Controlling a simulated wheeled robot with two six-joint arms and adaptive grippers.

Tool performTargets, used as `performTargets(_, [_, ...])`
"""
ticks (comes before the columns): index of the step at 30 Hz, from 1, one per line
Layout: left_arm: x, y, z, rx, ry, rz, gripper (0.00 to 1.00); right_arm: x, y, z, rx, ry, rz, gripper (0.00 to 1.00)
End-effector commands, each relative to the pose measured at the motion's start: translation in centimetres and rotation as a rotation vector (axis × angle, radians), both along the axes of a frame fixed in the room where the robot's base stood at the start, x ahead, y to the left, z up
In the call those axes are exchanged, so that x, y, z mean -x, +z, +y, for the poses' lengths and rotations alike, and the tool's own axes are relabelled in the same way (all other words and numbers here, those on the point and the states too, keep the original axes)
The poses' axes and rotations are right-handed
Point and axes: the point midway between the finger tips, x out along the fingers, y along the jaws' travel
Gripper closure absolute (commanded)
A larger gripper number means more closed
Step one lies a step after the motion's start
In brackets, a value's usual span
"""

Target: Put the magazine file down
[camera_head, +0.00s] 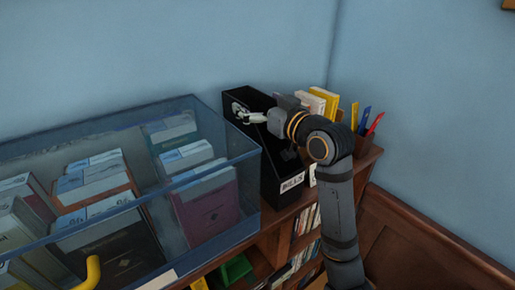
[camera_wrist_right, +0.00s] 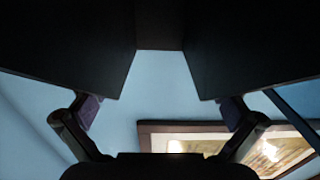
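The magazine file (camera_head: 270,172) is black, with a white label reading like "BILLS" on its low front. In the head view it stands upright on the bookcase top, just right of the blue box; the contact under its base is hidden. My right gripper (camera_head: 250,117) reaches over its upper part from the right. My left gripper is not in view.
A blue see-through box (camera_head: 245,210) of card-topped books stands close on the left. Yellow and white books (camera_head: 323,98) and a pen holder (camera_head: 364,143) stand to the right behind my arm. The bookcase edge drops off in front. A framed picture (camera_wrist_right: 185,140) hangs on the wall.

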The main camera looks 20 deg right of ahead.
Motion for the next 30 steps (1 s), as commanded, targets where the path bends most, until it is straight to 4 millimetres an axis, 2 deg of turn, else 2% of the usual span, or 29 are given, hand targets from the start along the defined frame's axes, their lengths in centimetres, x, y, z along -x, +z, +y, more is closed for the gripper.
performTargets(1, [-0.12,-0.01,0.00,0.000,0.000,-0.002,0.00,0.01,0.00,0.00,0.000,0.000,0.000,0.05])
performTargets(2, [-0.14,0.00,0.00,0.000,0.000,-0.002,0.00,0.02,0.00,-0.01,0.000,0.000,0.000,0.10])
performTargets(18, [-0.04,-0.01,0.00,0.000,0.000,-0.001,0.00,0.04,0.02,-0.01,-0.001,0.000,0.000,0.83])
performTargets(26, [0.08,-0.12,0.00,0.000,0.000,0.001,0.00,0.09,0.15,-0.02,-0.001,0.000,-0.003,0.84])
performTargets(30, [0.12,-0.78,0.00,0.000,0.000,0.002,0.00,0.34,0.59,-0.11,-0.001,0.000,-0.005,0.84])
